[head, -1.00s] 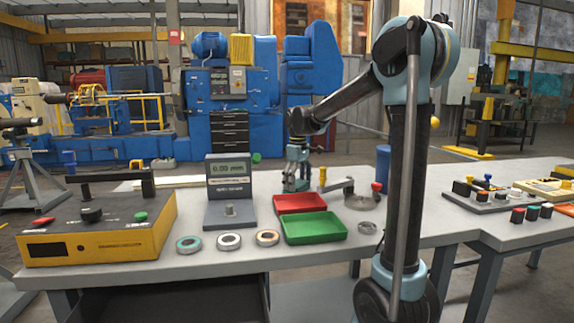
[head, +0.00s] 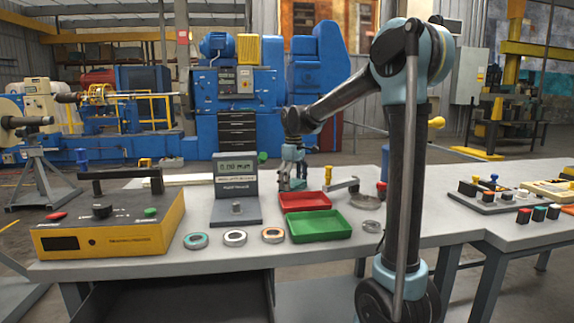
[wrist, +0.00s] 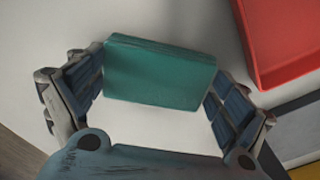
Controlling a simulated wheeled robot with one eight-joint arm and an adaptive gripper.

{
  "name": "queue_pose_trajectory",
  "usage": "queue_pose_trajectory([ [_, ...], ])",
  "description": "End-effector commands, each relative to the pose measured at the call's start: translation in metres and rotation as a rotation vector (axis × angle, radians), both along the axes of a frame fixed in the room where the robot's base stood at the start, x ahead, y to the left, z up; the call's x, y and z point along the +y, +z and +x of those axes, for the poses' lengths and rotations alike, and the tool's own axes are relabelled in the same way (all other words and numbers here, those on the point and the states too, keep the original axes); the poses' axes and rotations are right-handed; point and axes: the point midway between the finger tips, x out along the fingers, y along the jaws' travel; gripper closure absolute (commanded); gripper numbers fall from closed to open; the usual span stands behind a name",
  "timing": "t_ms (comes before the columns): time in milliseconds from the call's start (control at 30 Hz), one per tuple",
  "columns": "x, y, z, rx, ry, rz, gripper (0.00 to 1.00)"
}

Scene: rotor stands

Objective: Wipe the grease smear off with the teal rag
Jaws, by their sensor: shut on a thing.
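The teal rag (wrist: 160,72) is a thick folded block between the fingers of my gripper (wrist: 158,88) in the wrist view. The fingers touch its left and right ends, over a pale surface. In the head view my gripper (head: 292,180) is low over the back of the workbench, behind the red tray (head: 305,201); the rag is too small there to make out clearly. I cannot make out the grease smear in either view. Whether the rag touches the surface is unclear.
The red tray's edge (wrist: 247,45) is close at right in the wrist view. A green tray (head: 318,228) sits in front of it. A grey display instrument (head: 236,185) stands left of my gripper. Several rings lie along the bench front, beside a yellow-and-black box (head: 110,226).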

Motion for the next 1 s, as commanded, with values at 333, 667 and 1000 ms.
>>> queue_pose_trajectory([
  [333, 0.005, 0.028, 0.001, 0.000, -0.009, 0.000, 0.30],
  [667, 0.004, 0.058, 0.001, 0.000, -0.010, 0.000, 0.30],
  [1000, 0.003, 0.082, 0.002, 0.000, -0.013, 0.000, 0.30],
])
